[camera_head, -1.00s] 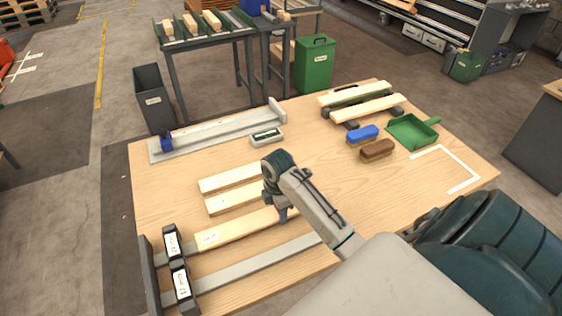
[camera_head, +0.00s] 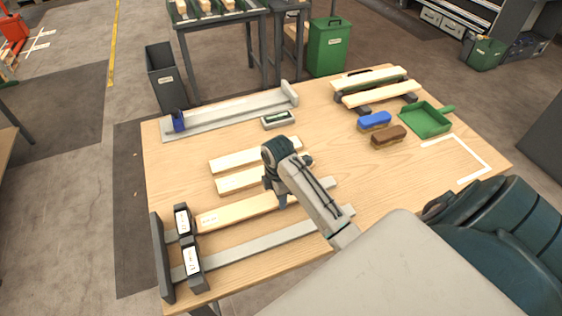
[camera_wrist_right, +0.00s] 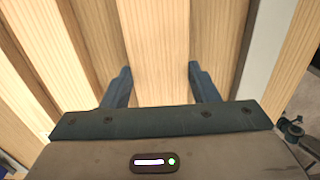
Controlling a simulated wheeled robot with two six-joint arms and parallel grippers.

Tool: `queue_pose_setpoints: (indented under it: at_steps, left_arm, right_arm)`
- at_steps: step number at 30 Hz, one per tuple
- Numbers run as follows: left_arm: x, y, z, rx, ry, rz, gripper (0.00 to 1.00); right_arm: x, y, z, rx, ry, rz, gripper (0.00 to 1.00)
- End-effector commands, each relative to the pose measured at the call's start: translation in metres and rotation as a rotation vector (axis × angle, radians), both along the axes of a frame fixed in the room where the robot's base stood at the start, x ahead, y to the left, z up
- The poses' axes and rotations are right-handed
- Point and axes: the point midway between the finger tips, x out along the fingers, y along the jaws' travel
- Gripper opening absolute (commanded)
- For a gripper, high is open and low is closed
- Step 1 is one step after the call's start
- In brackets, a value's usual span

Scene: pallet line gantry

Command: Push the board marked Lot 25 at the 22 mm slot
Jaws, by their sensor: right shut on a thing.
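My right gripper (camera_head: 283,197) is shut on a long pale board (camera_head: 238,210) with a white label near its left end; the print is too small to read. The board's left end is at the upper black slot block (camera_head: 183,221); I cannot tell whether it is inside the slot. A lower black slot block (camera_head: 192,255) stands in front of it. Both blocks bear white labels I cannot read. In the right wrist view, the fingers (camera_wrist_right: 157,85) stand on either side of the held board (camera_wrist_right: 155,45). My left gripper is not in view.
Two more pale boards (camera_head: 240,160) (camera_head: 236,182) lie behind the held one. A grey rail (camera_head: 250,246) lies in front. A small box (camera_head: 277,119), blue brush (camera_head: 374,121), brown brush (camera_head: 388,136) and green dustpan (camera_head: 425,119) are farther back.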

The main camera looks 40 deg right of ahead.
Motion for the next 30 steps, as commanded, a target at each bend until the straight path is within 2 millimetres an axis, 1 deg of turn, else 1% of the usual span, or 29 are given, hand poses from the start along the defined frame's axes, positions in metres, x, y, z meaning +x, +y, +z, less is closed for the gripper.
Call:
queue_pose_setpoints:
  at_steps: [3, 30]
  left_arm:
    - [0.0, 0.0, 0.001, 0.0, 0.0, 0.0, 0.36]
    - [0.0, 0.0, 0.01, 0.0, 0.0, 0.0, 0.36]
  right_arm:
    - [0.0, 0.005, -0.002, 0.005, 0.004, 0.0, 0.28]
    - [0.006, 0.031, -0.002, 0.004, 0.004, 0.001, 0.28]
